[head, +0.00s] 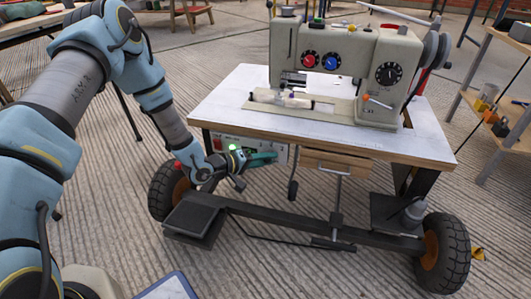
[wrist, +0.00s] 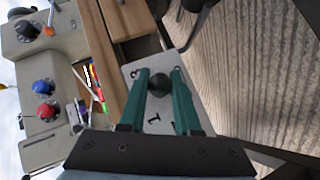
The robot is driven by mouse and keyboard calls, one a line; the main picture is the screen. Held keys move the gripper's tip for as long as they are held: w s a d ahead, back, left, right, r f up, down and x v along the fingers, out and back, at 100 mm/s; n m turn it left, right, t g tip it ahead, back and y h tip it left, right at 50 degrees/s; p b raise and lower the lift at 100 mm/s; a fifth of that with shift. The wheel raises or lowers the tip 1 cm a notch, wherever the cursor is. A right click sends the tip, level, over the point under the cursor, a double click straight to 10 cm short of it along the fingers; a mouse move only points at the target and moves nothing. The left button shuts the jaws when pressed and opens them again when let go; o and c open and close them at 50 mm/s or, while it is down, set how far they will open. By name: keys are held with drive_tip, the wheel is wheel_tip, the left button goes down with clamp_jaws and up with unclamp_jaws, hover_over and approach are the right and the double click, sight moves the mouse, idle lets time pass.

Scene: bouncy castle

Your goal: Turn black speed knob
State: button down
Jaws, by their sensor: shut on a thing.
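The panel (head: 280,153) hangs under the front edge of the sewing table in the head view. My gripper (wrist: 160,76) has its two teal fingers on either side of the knob, shut on it. In the head view my gripper (head: 264,159) is in front of the panel and hides the knob. The knob's pointer mark cannot be made out.
The sewing machine (head: 345,45) stands on the white tabletop (head: 225,105), with red (head: 309,61), blue (head: 331,62) and black (head: 388,73) dials. A wooden drawer (head: 335,163) is right of the panel. Below are a pedal (head: 191,222) and wheels (head: 442,255). A shelf (head: 500,100) stands at right.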

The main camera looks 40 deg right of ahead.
drive_tip(key=shift+s+y, duration=0.1)
drive_tip(key=shift+y, duration=0.2)
idle(0.4)
drive_tip(key=c, duration=0.9)
unclamp_jaws()
drive_tip(key=p+v, duration=0.3)
drive_tip(key=v, duration=0.7)
drive_tip(key=shift+a, duration=0.35)
drive_tip(key=shift+r, duration=0.1)
